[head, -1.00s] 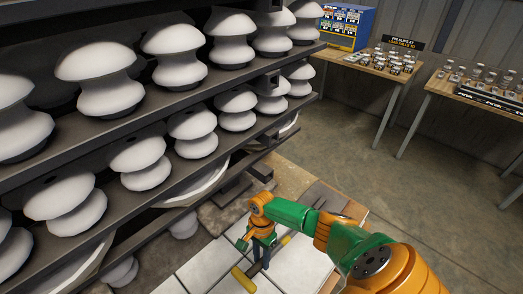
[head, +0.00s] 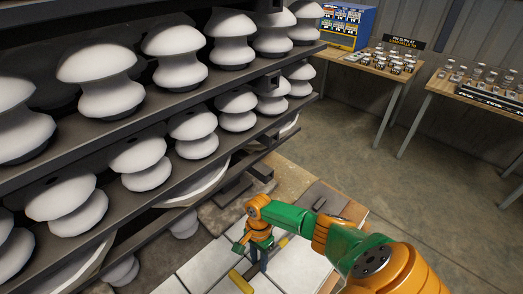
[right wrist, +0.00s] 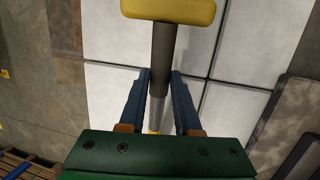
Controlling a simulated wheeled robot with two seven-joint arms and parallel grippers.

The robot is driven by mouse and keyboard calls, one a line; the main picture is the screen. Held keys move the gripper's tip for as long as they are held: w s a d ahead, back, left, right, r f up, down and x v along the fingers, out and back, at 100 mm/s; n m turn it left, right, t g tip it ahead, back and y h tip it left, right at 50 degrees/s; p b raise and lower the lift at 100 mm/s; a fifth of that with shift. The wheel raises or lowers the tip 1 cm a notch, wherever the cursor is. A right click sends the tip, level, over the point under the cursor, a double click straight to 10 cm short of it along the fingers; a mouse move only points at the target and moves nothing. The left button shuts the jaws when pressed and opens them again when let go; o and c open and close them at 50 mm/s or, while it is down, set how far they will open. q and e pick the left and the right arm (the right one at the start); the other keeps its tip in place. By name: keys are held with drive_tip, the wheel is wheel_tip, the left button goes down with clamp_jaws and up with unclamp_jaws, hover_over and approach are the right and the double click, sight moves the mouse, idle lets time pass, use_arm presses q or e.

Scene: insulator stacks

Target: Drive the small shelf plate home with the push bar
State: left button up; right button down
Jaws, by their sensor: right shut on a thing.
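The push bar has a dark shaft and a yellow end block (head: 241,281). In the right wrist view, the yellow end (right wrist: 168,9) is at the top and the shaft runs down between the jaws. My right gripper (head: 258,264) is shut on the shaft, above the pale tiled floor; its blue fingers (right wrist: 160,77) flank the shaft in the right wrist view. A small dark plate-like piece (head: 262,172) sits at the far end of the lowest shelf, beyond the gripper; I cannot tell whether it is the small shelf plate. My left gripper is out of view.
A dark rack (head: 190,95) holding several white insulators fills the left, close beside my right arm. A wooden table (head: 398,72) with small parts and a blue cabinet (head: 347,24) stand at the back. The brown floor (head: 400,180) at right is clear.

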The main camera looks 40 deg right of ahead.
drive_tip(key=shift+a+r, duration=0.1)
drive_tip(key=shift+a, duration=0.85)
drive_tip(key=shift+w+r, duration=0.1)
drive_tip(key=shift+r, duration=3.85)
